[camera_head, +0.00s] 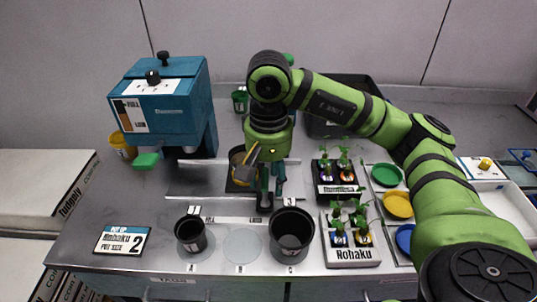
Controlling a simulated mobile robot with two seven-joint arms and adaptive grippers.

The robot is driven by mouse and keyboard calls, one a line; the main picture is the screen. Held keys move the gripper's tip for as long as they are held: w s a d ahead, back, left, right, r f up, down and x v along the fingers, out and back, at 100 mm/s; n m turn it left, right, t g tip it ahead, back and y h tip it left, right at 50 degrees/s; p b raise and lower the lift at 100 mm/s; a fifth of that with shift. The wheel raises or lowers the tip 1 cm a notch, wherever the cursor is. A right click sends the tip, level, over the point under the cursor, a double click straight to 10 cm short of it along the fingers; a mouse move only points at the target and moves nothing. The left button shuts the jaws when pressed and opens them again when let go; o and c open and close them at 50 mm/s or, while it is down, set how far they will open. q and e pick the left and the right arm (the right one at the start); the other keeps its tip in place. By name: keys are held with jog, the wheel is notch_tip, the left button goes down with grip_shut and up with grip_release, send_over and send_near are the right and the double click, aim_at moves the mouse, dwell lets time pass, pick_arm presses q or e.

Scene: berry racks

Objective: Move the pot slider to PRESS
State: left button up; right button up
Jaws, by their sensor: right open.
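A metal slide plate (205,180) lies on the bench right of the blue press machine (172,100). A dark carriage holding a yellow pot (237,160), which I take for the pot slider, sits toward the plate's right part, away from the press. My right gripper (271,185) points down beside the carriage's right side, its fingers open. A small dark upright piece (265,201) shows at the fingers; I cannot tell whether they touch it. My gripper and wrist partly hide the carriage. The PRESS marking is not legible. My left gripper is out of view.
In front stand a small black pot (191,234), a pale disc (242,246) and a larger black pot (291,235). Plant racks (352,252) and coloured lids (397,204) lie to the right. A sign (123,240) lies front left.

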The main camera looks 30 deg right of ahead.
notch_tip(320, 180, up, 11)
dwell(0.4)
jog(key=shift+f, duration=0.1)
